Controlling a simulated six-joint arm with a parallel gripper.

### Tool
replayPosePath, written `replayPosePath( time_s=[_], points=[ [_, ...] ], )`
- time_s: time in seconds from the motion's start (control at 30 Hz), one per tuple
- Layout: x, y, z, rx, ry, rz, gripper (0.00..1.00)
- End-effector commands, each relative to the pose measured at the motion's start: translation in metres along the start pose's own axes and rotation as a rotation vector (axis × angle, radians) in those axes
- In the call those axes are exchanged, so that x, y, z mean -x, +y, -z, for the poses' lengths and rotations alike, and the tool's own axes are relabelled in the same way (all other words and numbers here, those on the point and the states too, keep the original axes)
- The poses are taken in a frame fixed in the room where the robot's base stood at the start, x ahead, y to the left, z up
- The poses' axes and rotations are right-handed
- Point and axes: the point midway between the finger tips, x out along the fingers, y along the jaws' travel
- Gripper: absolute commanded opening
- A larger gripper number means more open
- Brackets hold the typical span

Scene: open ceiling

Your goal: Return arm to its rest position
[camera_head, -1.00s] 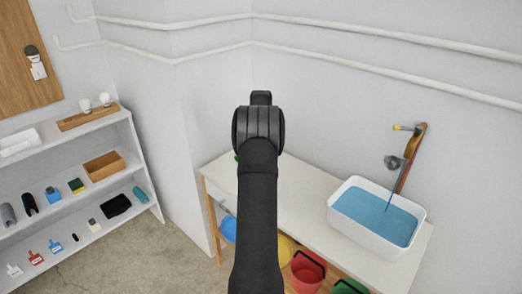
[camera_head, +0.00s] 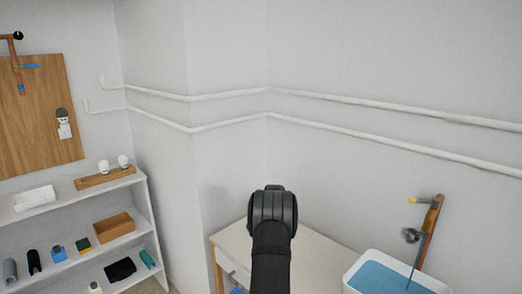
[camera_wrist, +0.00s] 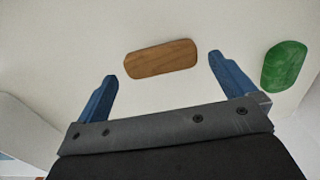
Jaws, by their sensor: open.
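My arm (camera_head: 271,255) shows in the head view as a dark link with a rounded joint, in front of the white table. My gripper (camera_wrist: 162,80) shows in the wrist view with two blue fingers spread apart and nothing between them. It is over the white table top (camera_wrist: 60,60). A brown wooden oval piece (camera_wrist: 161,58) lies on the table just beyond the gap between the fingertips. A green oval piece (camera_wrist: 285,66) lies to the right of the right finger. The gripper itself is hidden in the head view.
A white basin of blue water (camera_head: 385,275) stands on the table at right, under a wall tap (camera_head: 428,225). A white shelf (camera_head: 80,200) with several small items stands at left. White pipes (camera_head: 390,105) run along the walls.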

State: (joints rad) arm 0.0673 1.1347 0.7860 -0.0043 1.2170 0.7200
Motion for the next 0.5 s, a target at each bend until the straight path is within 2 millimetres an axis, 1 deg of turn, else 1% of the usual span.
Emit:
replayPosePath(
  time_s=[0.1, 0.2, 0.5],
  points=[
    [0.0078, 0.0003, -0.0003, 0.0, -0.002, -0.001, 1.0],
    [0.011, 0.0003, -0.0004, 0.0, -0.002, -0.002, 1.0],
    [0.0112, 0.0003, -0.0004, 0.0, -0.002, -0.002, 1.0]
  ],
)
